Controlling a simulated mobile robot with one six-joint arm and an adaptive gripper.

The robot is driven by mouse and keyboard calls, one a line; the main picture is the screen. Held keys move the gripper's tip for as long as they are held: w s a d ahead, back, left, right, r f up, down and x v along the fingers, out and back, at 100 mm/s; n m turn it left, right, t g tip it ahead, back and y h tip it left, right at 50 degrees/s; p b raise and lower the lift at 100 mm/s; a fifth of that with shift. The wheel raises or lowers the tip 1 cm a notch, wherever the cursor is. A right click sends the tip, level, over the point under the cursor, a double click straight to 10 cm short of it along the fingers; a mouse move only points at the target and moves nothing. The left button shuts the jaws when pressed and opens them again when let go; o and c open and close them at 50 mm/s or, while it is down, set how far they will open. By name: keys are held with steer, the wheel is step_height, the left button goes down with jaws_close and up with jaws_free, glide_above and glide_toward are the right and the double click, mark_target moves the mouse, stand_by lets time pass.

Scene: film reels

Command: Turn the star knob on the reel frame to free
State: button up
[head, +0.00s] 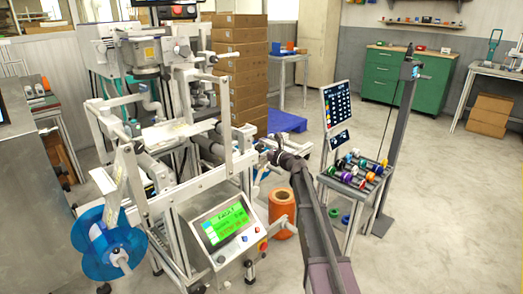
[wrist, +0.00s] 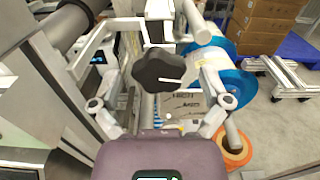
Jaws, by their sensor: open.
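The black star knob (wrist: 160,70) sits near the middle of the wrist view, with a white pointer line running toward the right. A pale plate with dark lettering (wrist: 186,105) lies just below it, partly covered; I cannot read the words surely. My gripper (wrist: 153,55) is open, with one finger to the left and one to the right of the knob. I see no finger touching it. In the head view my gripper (head: 268,150) reaches the right side of the white reel frame (head: 197,184); the knob cannot be made out there.
A blue reel (head: 110,245) hangs at the frame's front left. A green-lit control panel (head: 226,225) and an orange roll (head: 282,212) stand close to my arm. A small table of coloured spools (head: 352,180) is to the right. Open floor lies farther right.

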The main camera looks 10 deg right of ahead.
steer(key=shift+w+a, duration=0.1)
steer(key=shift+w, duration=0.05)
steer(key=c, duration=1.2)
steer(key=shift+o, duration=0.2)
